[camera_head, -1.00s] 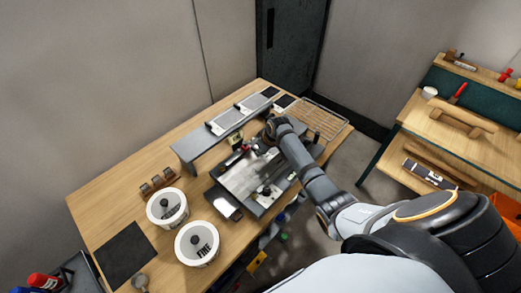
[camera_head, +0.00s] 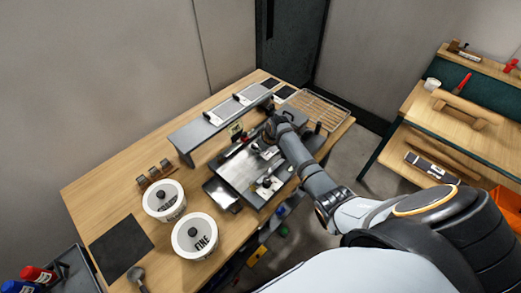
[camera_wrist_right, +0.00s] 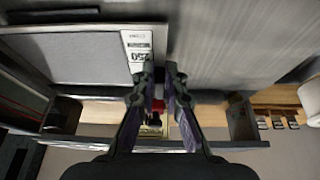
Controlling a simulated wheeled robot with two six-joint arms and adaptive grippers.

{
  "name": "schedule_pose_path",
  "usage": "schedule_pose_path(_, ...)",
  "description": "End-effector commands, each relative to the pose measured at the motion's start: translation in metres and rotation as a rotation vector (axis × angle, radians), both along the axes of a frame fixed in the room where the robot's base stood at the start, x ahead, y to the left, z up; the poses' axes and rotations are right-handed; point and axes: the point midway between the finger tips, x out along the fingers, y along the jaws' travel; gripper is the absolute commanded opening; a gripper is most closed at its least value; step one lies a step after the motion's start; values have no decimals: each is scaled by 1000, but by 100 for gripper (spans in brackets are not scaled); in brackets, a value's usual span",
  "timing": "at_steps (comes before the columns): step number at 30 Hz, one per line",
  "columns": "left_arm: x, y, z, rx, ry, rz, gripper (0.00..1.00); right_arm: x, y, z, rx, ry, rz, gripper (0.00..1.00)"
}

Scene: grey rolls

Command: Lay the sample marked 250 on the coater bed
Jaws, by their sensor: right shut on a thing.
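The sample marked 250 (camera_wrist_right: 88,58) is a flat grey panel with a white label strip, upside down in the right wrist view. My right gripper (camera_wrist_right: 160,72) is shut on it at its labelled end. In the head view my right gripper (camera_head: 274,128) is over the far end of the coater, and the arm hides the sample there. The coater bed (camera_head: 238,172) is a flat grey metal plate on the bench. It also shows in the wrist view (camera_wrist_right: 235,50). I cannot tell whether the sample touches the bed. My left gripper is out of view.
A raised grey shelf (camera_head: 192,137) with other panels stands behind the coater. A wire rack (camera_head: 320,107) is at the far right. Two white tubs (camera_head: 195,237), small blocks (camera_head: 154,172) and a dark mat (camera_head: 121,249) are on the left of the bench.

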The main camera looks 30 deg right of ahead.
Motion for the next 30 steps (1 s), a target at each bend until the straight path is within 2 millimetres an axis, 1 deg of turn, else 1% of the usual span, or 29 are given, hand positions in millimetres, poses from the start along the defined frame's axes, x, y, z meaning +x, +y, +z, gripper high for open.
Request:
schedule_pose_path(17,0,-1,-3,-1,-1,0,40,0,0,-7,0,0,0,0)
schedule_pose_path(18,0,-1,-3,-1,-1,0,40,0,0,-6,0,0,0,15)
schedule_pose_path(23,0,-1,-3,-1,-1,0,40,0,0,-6,0,0,0,36)
schedule_pose_path(30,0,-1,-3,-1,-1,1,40,0,0,-7,0,1,0,37)
